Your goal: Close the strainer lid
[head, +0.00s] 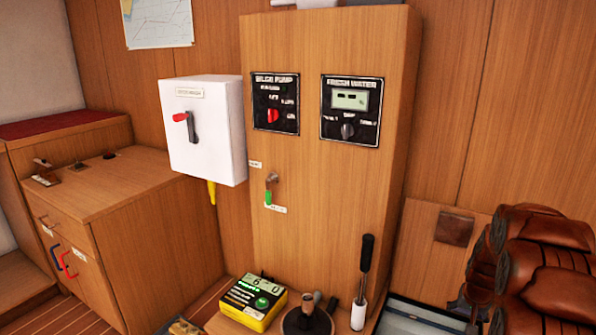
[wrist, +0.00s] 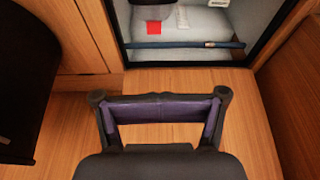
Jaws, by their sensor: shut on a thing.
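My gripper (wrist: 160,108) shows only in the wrist view, with its two dark fingers apart at left and right. A dark purple bar (wrist: 160,110) spans between the fingertips, and the gripper is shut on it. I cannot tell whether this bar is part of the strainer lid. In the head view, a round dark fitting (head: 306,322) with an upright brown knob stands at the bottom edge, partly cut off. I cannot tell whether it is the strainer. No lid shows clearly in either view.
A yellow and black device (head: 253,302) and a black-handled tool (head: 365,268) stand beside the fitting. A white switch box (head: 205,130) juts from the wooden panel. Brown cushions (head: 540,265) fill the right. In the wrist view, a dark-framed recess (wrist: 190,50) lies beyond bare wood.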

